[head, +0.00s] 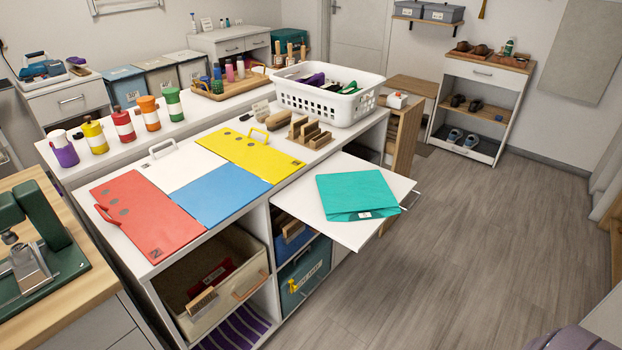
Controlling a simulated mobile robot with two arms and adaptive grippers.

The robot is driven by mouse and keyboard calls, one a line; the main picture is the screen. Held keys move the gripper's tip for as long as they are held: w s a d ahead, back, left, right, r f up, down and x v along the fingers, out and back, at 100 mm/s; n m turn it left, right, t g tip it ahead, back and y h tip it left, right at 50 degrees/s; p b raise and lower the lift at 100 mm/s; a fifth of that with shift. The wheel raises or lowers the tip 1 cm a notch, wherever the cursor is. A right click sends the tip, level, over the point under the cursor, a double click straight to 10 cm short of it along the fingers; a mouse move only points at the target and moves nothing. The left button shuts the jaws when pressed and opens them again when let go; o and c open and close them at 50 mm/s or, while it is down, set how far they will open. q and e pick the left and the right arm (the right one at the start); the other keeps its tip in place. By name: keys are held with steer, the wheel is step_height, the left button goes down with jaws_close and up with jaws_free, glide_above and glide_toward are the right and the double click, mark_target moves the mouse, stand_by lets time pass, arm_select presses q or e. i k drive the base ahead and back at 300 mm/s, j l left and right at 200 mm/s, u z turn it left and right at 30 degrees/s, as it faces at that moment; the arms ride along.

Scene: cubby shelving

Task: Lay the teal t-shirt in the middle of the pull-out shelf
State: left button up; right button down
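The teal t-shirt (355,193) lies folded into a flat rectangle on the white pull-out shelf (318,220), which sticks out from the right side of the cubby unit. Bare shelf shows on the left, near and far right sides of the shirt. The shirt's near right edge lies close to the shelf's right edge. Neither of my grippers shows in the head view.
Red, white, blue and yellow folding panels (229,192) lie on the unit top. A white basket (327,102) and a wooden slotted block (308,133) stand behind the shelf. Cubbies below hold bins (228,302). The wooden floor (470,260) to the right is clear.

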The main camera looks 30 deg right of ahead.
mark_target(377, 213)
steer(key=l+u, duration=0.35)
steer(key=l, duration=0.15)
steer(key=l+u, duration=0.35)
steer(key=l, duration=0.2)
steer(key=l+u, duration=0.35)
steer(key=l, duration=0.2)
steer(key=k+j, duration=0.05)
